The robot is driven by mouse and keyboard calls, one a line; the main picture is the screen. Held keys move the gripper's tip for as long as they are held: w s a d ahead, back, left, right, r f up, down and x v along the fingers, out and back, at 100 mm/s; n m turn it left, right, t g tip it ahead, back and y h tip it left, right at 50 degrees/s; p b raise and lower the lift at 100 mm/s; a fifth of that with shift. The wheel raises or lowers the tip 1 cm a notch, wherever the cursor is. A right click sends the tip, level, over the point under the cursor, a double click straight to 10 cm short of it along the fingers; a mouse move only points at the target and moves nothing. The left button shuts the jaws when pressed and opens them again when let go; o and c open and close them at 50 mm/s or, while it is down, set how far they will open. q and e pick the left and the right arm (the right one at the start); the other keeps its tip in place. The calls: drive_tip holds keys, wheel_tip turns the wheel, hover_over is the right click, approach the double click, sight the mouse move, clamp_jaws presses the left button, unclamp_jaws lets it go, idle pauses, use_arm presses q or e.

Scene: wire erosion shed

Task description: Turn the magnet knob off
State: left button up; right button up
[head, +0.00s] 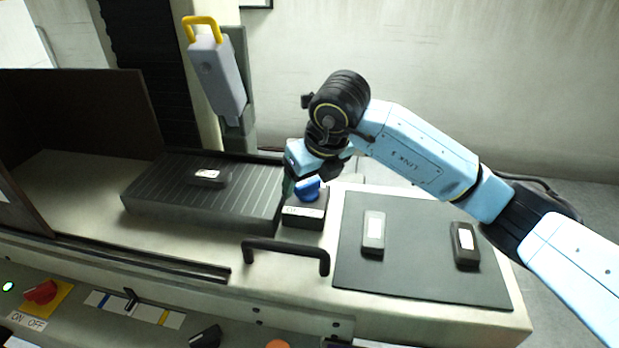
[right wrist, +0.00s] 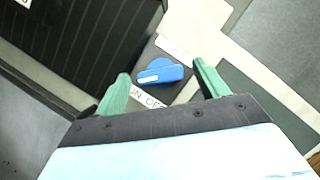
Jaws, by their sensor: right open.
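The magnet knob is blue (head: 308,188) and sits on a dark box (head: 305,222) with a white label, at the right end of the ribbed dark plate (head: 200,205). In the right wrist view the blue knob (right wrist: 160,73) has a white bar on it, and the label beside it reads ON and OF, the rest hidden. My right gripper (right wrist: 160,85) is open, with a green finger on either side of the knob. Whether the fingers touch it I cannot tell. In the head view the gripper (head: 300,185) partly covers the knob. My left gripper is not in view.
A black handle (head: 286,246) stands in front of the knob box. A dark mat (head: 420,275) with two small labelled blocks lies to the right. A red ON/OFF switch (head: 41,291) is on the front panel. A grey upright head with a yellow handle (head: 202,24) stands behind.

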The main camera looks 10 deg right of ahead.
drive_tip(key=c, duration=0.9)
drive_tip(key=shift+c, duration=0.4)
